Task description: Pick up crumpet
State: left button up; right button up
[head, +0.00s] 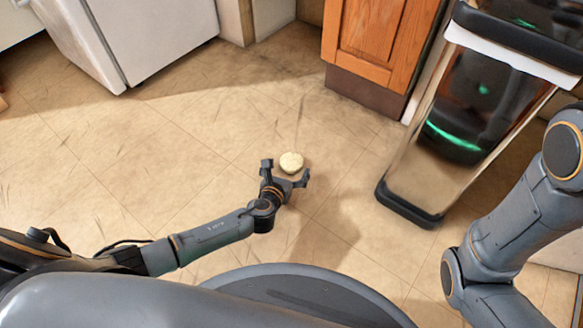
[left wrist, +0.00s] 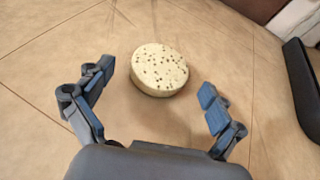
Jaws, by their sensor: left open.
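The crumpet (head: 291,163) is a small round, pale cream disc on the tan tiled floor. In the left wrist view the crumpet (left wrist: 159,69) shows dark specks on its top and sits just beyond the fingertips, centred a little left of the gap's middle. My left gripper (head: 285,170) is open and empty, with its fingers spread to either side of the near edge of the crumpet; it also shows in the left wrist view (left wrist: 156,82). I cannot tell its exact height over the floor. My right arm enters at the right of the head view, but its gripper is not seen.
A white appliance (head: 150,40) stands at the upper left. A wooden cabinet (head: 376,40) stands beyond the crumpet. A tall bin-like unit with a dark base (head: 408,208) stands to the right. The floor (head: 120,170) around the crumpet is clear.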

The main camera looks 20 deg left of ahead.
pick_arm(q)
jog(key=shift+w+f, duration=0.2)
jog(key=shift+w, duration=0.35)
jog(key=c, duration=1.2)
jog(key=shift+r, duration=0.1)
jog(key=shift+c, duration=0.2)
